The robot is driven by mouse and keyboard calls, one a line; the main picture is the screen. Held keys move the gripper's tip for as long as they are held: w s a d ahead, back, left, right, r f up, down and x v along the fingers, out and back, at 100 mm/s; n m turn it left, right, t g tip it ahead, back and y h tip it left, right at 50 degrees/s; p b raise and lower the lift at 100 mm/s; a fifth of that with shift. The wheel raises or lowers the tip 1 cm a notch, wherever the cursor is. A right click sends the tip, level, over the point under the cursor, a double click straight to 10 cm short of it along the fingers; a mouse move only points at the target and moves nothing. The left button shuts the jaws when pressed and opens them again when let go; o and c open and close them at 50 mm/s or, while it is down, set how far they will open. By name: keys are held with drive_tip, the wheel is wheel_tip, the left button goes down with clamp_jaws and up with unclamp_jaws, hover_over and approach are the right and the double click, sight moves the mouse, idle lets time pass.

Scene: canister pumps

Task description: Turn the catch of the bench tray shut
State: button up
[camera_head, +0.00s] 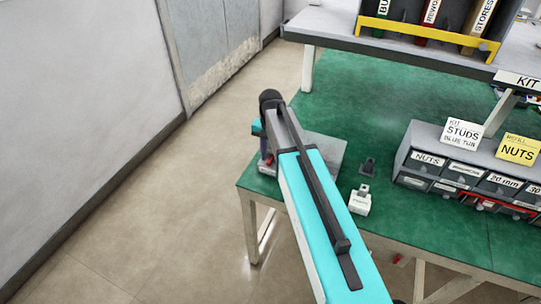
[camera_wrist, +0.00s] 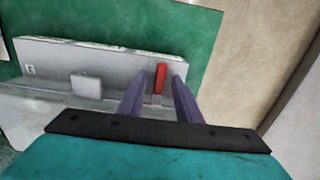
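The bench tray is a grey metal piece (camera_wrist: 115,62) that runs across the left of the wrist view. It also shows in the head view (camera_head: 328,152), partly covered by my arm. Its catch is a small red lever (camera_wrist: 160,78), upright in the wrist view near the tray's right end. My gripper (camera_wrist: 161,84) has two purple fingers, one to each side of the red lever, with gaps visible between. It is open. Whether the fingers are level with the lever in depth is hard to tell. In the head view the catch is mostly hidden by my arm.
A pale square block (camera_wrist: 87,87) is on the tray's face. A raised shelf (camera_head: 400,52) stands behind. Open floor lies left.

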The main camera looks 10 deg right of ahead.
sight(271, 159)
drive_tip(key=shift+r, duration=0.15)
wheel_tip(271, 159, up, 14)
drive_tip(key=b, duration=0.3)
drive_tip(key=shift+f, duration=0.2)
idle(0.5)
idle(0.4)
